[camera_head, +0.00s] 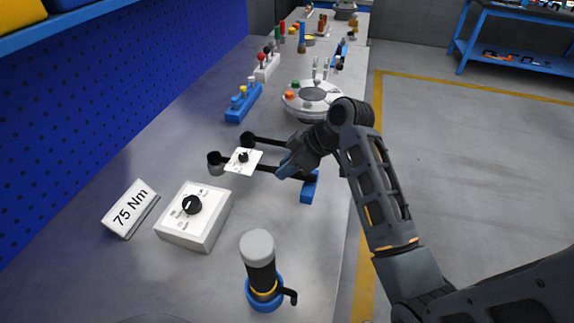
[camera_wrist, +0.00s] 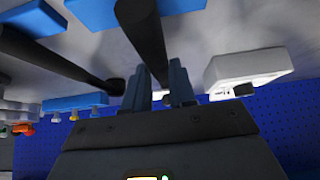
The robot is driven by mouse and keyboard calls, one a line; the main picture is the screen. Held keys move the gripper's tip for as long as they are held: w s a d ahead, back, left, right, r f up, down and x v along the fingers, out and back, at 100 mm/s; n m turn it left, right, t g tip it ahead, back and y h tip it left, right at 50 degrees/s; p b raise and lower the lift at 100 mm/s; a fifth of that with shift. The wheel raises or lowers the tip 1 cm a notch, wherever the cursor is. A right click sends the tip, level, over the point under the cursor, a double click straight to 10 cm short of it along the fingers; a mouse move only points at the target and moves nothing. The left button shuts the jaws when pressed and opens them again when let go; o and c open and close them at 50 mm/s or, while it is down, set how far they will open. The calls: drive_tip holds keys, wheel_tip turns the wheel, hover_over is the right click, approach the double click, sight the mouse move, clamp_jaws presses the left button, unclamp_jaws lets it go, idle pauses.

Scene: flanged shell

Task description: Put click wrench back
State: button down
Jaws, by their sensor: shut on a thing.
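Two dark bar-shaped tools lie side by side above the bench in the head view. The nearer one, which looks like the click wrench (camera_head: 225,160), has a round head at its left end. My gripper (camera_head: 285,168) has blue fingers and is shut on a dark bar at the right. In the wrist view the dark bar (camera_wrist: 150,40) runs up from between the blue fingers. The farther bar (camera_head: 268,140) is free of my gripper. A small white plate with a black knob (camera_head: 248,166) shows beside the nearer bar. A blue block (camera_head: 310,188) is partly hidden behind my gripper.
A white box with a black dial (camera_head: 200,228) and a "75 Nm" sign (camera_head: 130,208) stand at the left. A grey-topped tool in a blue ring (camera_head: 262,275) stands in front. A round white fixture (camera_head: 312,98) and a blue block with knobs (camera_head: 243,103) lie beyond. Bare bench lies between.

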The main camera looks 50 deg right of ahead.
drive_tip(key=shift+r, duration=0.1)
drive_tip(key=c, duration=0.9)
unclamp_jaws()
drive_tip(key=v, duration=1.2)
